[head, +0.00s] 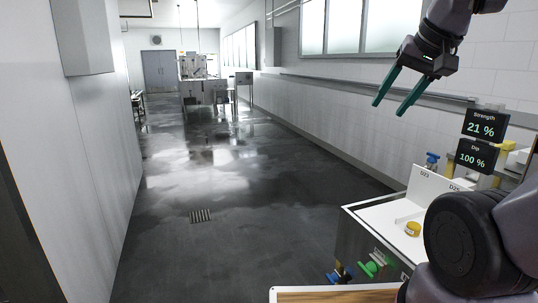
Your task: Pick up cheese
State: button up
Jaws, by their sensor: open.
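A small round yellow piece (413,229), which looks like the cheese, sits on the white top of a metal unit (376,214) at the lower right. My gripper (389,108) is at the upper right, its two green fingers apart with nothing between them. It hangs in the air well above the yellow piece and does not touch it. My arm's black joint hides part of the unit to the right of the piece.
An upright white panel marked D23 (426,187) stands behind the piece. Two black displays (485,124) read Strength 21 % and Dip 100 %. Green and blue fittings (374,264) are on the unit's front. A wooden board (335,294) lies at the bottom edge. The wet floor (210,230) at left is clear.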

aim_at(412, 228)
jog(key=z, duration=0.9)
jog(key=i+j+z, duration=0.2)
jog(key=j, duration=0.3)
jog(key=i+j+z, duration=0.2)
jog(key=j, duration=0.35)
jog(key=j+z, duration=0.25)
jog(key=j, duration=0.3)
jog(key=i+j+z, duration=0.2)
jog(key=j, duration=0.35)
jog(key=i+l, duration=0.2)
jog(key=l, duration=0.2)
